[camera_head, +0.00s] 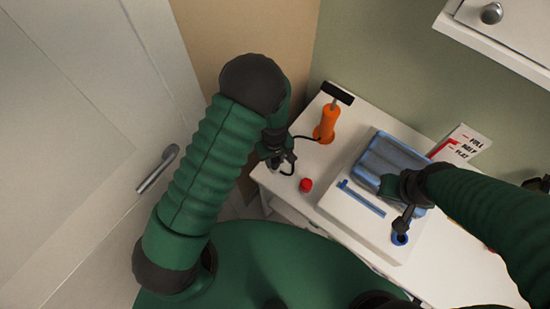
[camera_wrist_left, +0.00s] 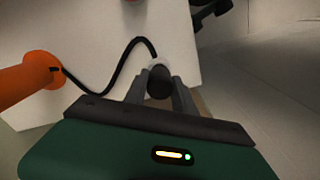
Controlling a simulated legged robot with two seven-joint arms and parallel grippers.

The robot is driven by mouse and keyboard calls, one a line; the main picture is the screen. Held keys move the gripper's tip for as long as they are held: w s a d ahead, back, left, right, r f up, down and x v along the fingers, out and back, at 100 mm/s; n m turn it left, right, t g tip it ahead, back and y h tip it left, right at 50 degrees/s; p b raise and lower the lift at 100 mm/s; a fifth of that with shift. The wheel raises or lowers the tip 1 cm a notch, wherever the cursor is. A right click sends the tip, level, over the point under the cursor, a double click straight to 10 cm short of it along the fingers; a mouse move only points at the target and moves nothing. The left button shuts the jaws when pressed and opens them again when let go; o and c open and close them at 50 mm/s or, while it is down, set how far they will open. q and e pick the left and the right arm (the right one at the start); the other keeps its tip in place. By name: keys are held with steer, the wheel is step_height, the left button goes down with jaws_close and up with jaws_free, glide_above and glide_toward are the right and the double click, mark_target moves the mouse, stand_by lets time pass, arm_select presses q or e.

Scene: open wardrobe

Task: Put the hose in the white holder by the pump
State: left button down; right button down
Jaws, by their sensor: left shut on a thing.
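The orange pump (camera_head: 326,124) with a black T-handle stands upright at the table's left back corner; it also shows at the left of the left wrist view (camera_wrist_left: 28,84). Its thin black hose (camera_head: 304,137) runs to my left gripper (camera_head: 280,158). In the left wrist view the hose (camera_wrist_left: 108,85) curves to the jaws (camera_wrist_left: 160,88), which are shut on its thick black end. A pale piece (camera_wrist_left: 148,52) beside the hose end may be the white holder; I cannot tell clearly. My right gripper (camera_head: 403,216) is over a white and blue unit; its jaws are unclear.
The white table (camera_head: 284,186) carries a red knob (camera_head: 306,185) and the white unit with a blue top (camera_head: 388,160). A sign (camera_head: 462,142) stands behind. A door with a handle (camera_head: 157,168) is at the left. A white cabinet (camera_head: 490,35) hangs at the upper right.

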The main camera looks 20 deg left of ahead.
mark_target(275, 159)
arm_select(q)
steer(key=shift+f+b, duration=0.4)
steer(key=shift+f, duration=0.3)
steer(key=c, duration=0.9)
jaws_free()
steer(key=shift+c, duration=0.2)
step_height(275, 159, up, 17)
steer(key=p, duration=0.1)
steer(key=shift+f, duration=0.15)
steer(key=s+a+r+m+t, duration=0.2)
steer(key=s+a+r+m, duration=0.3)
steer(key=s+m, duration=0.3)
steer(key=shift+s+a+r+t, duration=0.15)
steer(key=shift+s+a+t, duration=0.15)
steer(key=shift+s+a, duration=0.45)
